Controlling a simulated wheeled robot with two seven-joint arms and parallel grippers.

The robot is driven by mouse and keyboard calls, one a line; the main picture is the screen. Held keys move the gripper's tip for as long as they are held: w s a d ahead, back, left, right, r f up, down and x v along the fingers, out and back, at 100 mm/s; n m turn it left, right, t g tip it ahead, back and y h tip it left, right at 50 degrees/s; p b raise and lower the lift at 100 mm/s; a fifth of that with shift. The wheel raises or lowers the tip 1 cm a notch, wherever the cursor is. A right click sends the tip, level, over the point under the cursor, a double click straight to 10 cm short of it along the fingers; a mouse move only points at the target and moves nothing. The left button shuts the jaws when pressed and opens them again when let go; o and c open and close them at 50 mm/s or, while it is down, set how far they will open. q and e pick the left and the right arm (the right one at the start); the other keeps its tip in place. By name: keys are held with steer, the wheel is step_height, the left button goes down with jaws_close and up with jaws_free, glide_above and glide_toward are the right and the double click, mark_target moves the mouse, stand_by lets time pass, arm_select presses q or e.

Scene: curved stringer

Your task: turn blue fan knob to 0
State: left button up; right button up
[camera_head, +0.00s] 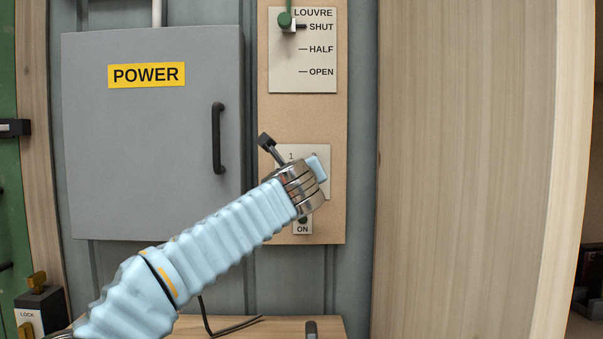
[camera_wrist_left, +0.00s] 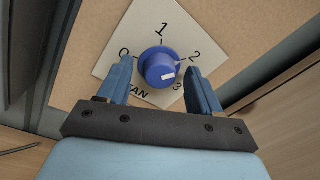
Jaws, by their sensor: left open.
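The blue fan knob (camera_wrist_left: 158,67) sits on a white dial plate (camera_wrist_left: 110,72) marked 0, 1, 2, 3 and FAN in the left wrist view. Its white mark is on the lower right of its face, toward the 2-to-3 side; the exact number is hard to tell. My left gripper (camera_wrist_left: 159,70) is open, with one blue finger on each side of the knob and gaps visible between fingers and knob. In the head view my left wrist covers the knob, and only the upper part of the dial plate (camera_head: 320,152) shows. My right gripper is not in view.
Above the dial is a LOUVRE plate (camera_head: 317,75) with a green lever knob (camera_head: 285,20) near SHUT. Left is a grey POWER cabinet (camera_head: 150,150) with a black handle (camera_head: 218,138). An ON label (camera_head: 303,229) is just below my wrist. A tall wooden panel (camera_head: 460,170) stands right.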

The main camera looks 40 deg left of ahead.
arm_select(q)
steer(key=shift+c, duration=0.2)
steer(key=c, duration=1)
steer(key=shift+f, duration=0.1)
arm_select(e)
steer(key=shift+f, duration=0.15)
